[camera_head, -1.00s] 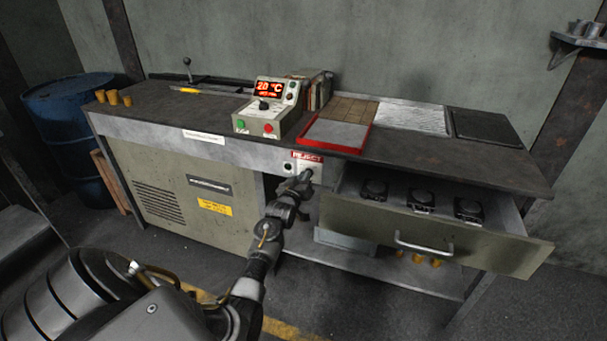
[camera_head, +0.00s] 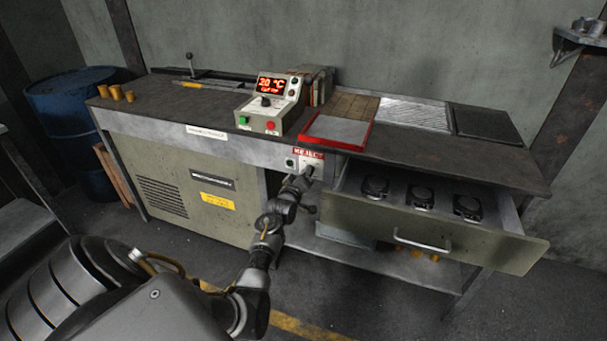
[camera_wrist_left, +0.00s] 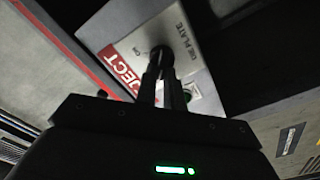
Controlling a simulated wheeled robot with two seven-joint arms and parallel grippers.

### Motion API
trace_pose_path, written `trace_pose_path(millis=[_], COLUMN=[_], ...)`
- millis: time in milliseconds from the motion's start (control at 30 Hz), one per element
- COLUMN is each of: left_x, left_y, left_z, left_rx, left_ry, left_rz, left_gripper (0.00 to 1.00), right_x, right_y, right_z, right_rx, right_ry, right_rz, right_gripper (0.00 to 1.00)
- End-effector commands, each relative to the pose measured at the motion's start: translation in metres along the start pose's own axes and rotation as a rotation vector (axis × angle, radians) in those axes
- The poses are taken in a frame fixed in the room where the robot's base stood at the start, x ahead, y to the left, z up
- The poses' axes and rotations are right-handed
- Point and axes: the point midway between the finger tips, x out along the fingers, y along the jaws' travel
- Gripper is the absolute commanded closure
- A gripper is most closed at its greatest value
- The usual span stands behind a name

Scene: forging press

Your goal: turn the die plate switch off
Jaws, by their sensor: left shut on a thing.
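The die plate switch is a dark knob (camera_wrist_left: 161,58) on a pale panel marked "DIE PLATE", with "ON" printed beside it in the left wrist view. The panel (camera_head: 310,163) is on the bench front below the red REJECT label in the head view. My left gripper (camera_wrist_left: 158,76) is shut on the knob, its two dark fingers on either side of it. The fingers and wrist partly hide the knob, and its exact setting is not clear. A green lamp (camera_wrist_left: 187,95) sits beside the fingers. My right gripper is not in view.
A control box (camera_head: 270,105) with a red display reading 20 °C stands on the bench above. The open drawer (camera_head: 430,233) holding dark parts juts out right of my left arm. A red-edged tray (camera_head: 337,133) lies on the bench top.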

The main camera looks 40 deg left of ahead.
Motion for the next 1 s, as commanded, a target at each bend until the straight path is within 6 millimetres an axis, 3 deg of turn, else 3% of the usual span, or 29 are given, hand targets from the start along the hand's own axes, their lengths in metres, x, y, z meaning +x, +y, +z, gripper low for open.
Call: trace_pose_path(millis=[233, 267, 433, 767, 1000], left_x=[-0.001, -0.001, 0.0, -0.004, -0.042], left_y=[-0.002, -0.002, -0.001, 0.0, -0.001], left_z=[0.0, 0.0, 0.0, 0.001, 0.002], left_rx=[-0.002, -0.002, -0.001, 0.0, 0.0], left_ry=[0.001, 0.001, 0.0, -0.001, -0.002], left_rz=[-0.004, -0.004, -0.002, -0.001, -0.003], left_gripper=[1.0, 0.89, 0.68, 0.68, 0.68], right_x=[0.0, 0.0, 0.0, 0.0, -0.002], right_y=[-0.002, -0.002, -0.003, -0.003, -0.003], right_z=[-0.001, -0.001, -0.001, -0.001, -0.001], right_rx=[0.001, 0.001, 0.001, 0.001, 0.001], right_ry=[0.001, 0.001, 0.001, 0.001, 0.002], right_rz=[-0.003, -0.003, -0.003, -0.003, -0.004], right_gripper=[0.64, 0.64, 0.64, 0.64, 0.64])
